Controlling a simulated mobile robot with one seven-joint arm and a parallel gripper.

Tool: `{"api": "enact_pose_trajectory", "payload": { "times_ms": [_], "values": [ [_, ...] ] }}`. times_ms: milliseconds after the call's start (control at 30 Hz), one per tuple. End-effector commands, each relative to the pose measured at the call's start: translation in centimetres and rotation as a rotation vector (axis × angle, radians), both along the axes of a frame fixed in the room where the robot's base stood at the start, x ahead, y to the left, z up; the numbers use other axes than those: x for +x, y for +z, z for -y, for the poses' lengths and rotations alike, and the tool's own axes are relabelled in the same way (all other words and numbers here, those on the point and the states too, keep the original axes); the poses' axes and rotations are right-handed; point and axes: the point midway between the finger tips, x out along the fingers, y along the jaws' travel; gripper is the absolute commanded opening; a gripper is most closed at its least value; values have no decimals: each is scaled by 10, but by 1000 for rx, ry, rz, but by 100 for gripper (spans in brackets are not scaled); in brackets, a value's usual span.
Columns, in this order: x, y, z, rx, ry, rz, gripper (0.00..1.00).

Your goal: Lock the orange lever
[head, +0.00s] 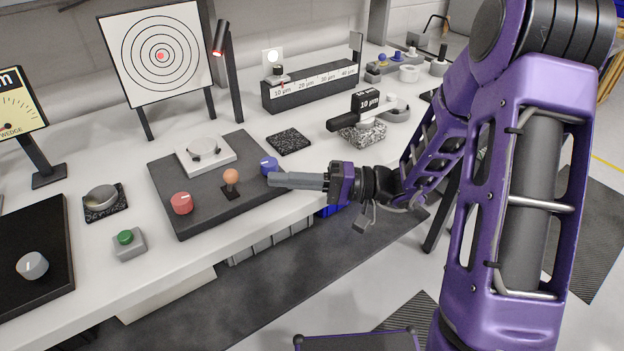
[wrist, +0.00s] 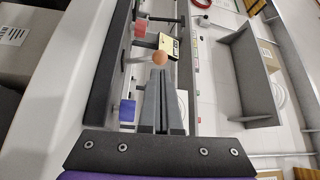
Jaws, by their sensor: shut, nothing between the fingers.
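The orange lever (head: 231,176) is a short stick with an orange ball on top, rising from a slot in the dark mirror-fixture plate (head: 228,207). Its stick looks close to upright in the head view. My gripper (head: 272,179) is shut and empty, with its grey fingers pointing left toward the ball. In the head view the fingertips are right of the ball, apart from it, beside the blue knob (head: 266,162). In the wrist view the orange ball (wrist: 158,57) shows just beyond the fingertips (wrist: 160,72).
A red knob (head: 181,203) sits left of the lever, and a round mirror mount (head: 205,152) stands behind it. The blue knob (wrist: 127,111) is close beside the fingers in the wrist view. A green button (head: 125,238) is on the bench's front left.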

Motion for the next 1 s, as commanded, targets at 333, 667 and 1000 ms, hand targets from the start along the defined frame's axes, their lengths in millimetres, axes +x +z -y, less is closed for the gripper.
{"api": "enact_pose_trajectory", "payload": {
  "times_ms": [333, 667, 1000],
  "values": [
    [3, 4, -46, -1, 0, 0, 0],
    [3, 4, -50, 0, 0, 0, 0],
    [5, 9, -51, -20, 0, -30, 0]
  ]
}}
